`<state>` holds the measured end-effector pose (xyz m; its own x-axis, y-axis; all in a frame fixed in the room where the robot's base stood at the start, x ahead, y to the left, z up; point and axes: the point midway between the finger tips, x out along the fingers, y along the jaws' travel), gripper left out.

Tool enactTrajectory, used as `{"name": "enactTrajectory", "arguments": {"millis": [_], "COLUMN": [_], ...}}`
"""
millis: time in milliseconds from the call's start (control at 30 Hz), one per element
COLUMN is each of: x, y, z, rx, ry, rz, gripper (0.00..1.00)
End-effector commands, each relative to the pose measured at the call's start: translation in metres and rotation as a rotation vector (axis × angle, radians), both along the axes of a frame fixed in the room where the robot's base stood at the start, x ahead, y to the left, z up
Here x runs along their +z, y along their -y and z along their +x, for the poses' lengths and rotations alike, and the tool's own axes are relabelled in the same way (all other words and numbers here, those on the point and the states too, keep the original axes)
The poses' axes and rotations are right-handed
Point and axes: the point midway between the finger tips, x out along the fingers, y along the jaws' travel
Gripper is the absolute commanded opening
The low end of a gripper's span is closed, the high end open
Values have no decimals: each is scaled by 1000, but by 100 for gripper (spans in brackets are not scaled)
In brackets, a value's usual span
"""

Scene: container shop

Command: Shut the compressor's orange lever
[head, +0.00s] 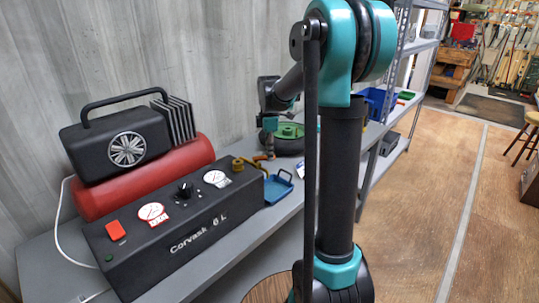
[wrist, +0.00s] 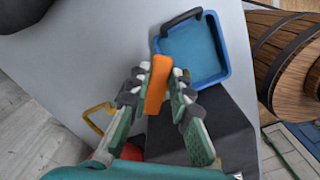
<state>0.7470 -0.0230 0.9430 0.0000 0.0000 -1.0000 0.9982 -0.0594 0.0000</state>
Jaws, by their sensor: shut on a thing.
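The compressor (head: 180,220) stands on the grey bench at the left, with a red tank, a black motor and a black front panel with two gauges. Its orange lever (wrist: 158,84) lies between the fingers of my gripper (wrist: 157,92) in the wrist view. The fingers are closed on both sides of it. In the head view my gripper (head: 268,147) is small, beyond the panel's right end near a brass fitting (head: 237,165). The lever's base is hidden behind the fingers, so its angle to the outlet is unclear.
A blue tray (wrist: 222,74) lies on the bench close to the gripper; it also shows in the head view (head: 287,177). A yellow looped part (wrist: 86,116) is left of the fingers. A wooden barrel (wrist: 296,50) stands at the right. A green-centred reel (head: 290,131) lies behind.

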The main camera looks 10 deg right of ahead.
Motion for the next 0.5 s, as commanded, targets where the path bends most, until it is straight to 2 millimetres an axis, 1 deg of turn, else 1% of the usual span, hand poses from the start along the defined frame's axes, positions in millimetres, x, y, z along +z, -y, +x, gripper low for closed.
{"name": "enactTrajectory", "arguments": {"millis": [300,500], "x": [0,0], "y": [-1,-4], "z": [16,24], "rx": [296,462], "ry": [0,0], "rz": [0,0], "gripper": [0,0]}}
